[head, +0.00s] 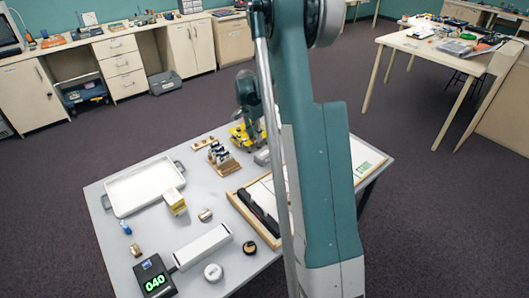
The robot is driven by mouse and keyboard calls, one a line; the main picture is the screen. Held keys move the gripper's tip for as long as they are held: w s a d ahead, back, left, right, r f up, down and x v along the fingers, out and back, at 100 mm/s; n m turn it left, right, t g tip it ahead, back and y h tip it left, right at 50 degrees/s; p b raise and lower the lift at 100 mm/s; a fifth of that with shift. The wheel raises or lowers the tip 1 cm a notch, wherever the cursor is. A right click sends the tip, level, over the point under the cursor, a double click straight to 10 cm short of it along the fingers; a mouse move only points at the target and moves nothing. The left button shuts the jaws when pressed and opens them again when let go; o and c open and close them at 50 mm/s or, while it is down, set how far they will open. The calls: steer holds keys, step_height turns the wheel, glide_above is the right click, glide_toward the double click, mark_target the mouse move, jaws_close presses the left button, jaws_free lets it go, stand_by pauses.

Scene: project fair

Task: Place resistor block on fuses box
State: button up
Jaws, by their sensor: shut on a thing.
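My gripper (250,128) is at the far side of the grey table, low near a yellow object, and my own arm covers much of it. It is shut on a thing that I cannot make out. A pale grey block (262,157) shows just below it; I cannot tell whether they touch. A small yellow and white box (174,202) stands by the white tray's near right corner and may be the fuses box; its label is too small to read. I cannot pick out the resistor block for sure.
A white tray (112,208) lies at left. A meter reading 040 (154,281), a long white bar (203,247) and several small cylinders lie in front.

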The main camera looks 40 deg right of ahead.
glide_above(265, 152)
steer(key=shift+s+a+r, duration=0.1)
steer(key=shift+a+r, duration=0.2)
steer(key=shift+a, duration=0.05)
steer(key=shift+f, duration=0.1)
steer(key=shift+f, duration=3.05)
steer(key=shift+f+b, duration=0.4)
steer(key=shift+f, duration=1.45)
steer(key=shift+f, duration=0.2)
steer(key=o, duration=0.9)
steer(key=shift+r, duration=0.15)
